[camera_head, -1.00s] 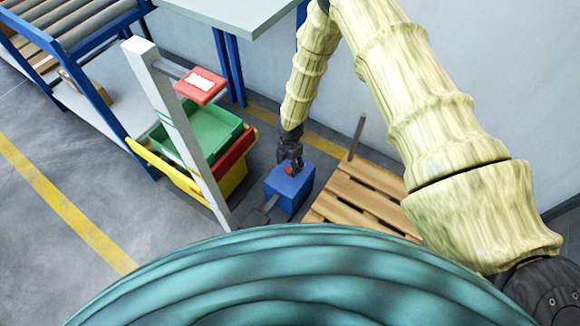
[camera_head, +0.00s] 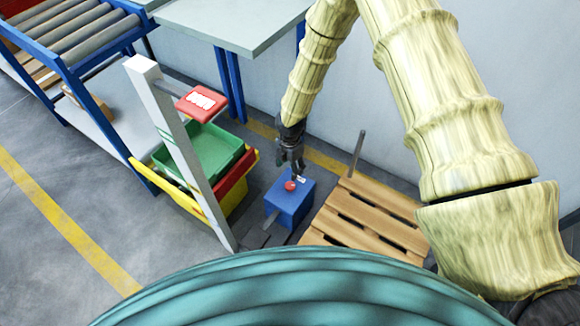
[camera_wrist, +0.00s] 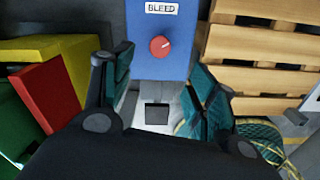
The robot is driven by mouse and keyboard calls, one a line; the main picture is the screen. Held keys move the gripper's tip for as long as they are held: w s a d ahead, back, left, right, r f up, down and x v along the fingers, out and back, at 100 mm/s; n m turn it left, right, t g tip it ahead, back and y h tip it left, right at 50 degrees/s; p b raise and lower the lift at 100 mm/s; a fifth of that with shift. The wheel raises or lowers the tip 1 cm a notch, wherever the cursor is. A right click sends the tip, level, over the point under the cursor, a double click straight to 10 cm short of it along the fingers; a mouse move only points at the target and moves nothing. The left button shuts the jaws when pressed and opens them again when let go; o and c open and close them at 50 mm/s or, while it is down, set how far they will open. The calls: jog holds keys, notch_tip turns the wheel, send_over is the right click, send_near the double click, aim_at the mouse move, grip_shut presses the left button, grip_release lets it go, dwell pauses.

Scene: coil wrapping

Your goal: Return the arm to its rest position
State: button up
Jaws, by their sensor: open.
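My arm reaches down from the top of the head view, and my gripper (camera_head: 291,163) hangs just above a blue box (camera_head: 288,203). A red knob (camera_head: 290,186) sits on the box's top face. In the wrist view, my gripper (camera_wrist: 158,82) has its two teal-padded fingers spread apart with nothing between them. The red knob (camera_wrist: 161,46) shows beyond the fingertips, apart from them, on the blue box (camera_wrist: 140,50) under a label reading BLEED.
A wooden pallet (camera_head: 372,207) lies right of the box. A white post (camera_head: 180,150) with a red button panel (camera_head: 201,104) and a green bin (camera_head: 214,150) stand to the left. A grey table (camera_head: 240,25) and a roller conveyor (camera_head: 75,35) are behind. Open floor lies front left.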

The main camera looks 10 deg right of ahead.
jog(key=shift+s, duration=0.1)
jog(key=s+f+m+g+y, duration=0.1)
jog(key=s+f+m, duration=0.1)
jog(key=s+m, duration=0.65)
jog(key=s+f+m+y, duration=0.1)
jog(key=s+f+m, duration=0.25)
jog(key=s, duration=0.95)
jog(key=s+d+r+m+t+h, duration=0.1)
jog(key=s+d+r+m, duration=0.1)
jog(key=s+d+m, duration=0.5)
jog(key=s+d+r+m+h, duration=0.1)
jog(key=s+d+r+m, duration=0.1)
jog(key=s+m, duration=0.45)
notch_tip(320, 180, up, 20)
jog(key=s+p, duration=0.1)
jog(key=p, duration=2)
jog(key=shift+s+r+n, duration=0.25)
jog(key=shift+s+n, duration=0.15)
jog(key=shift+n, duration=0.05)
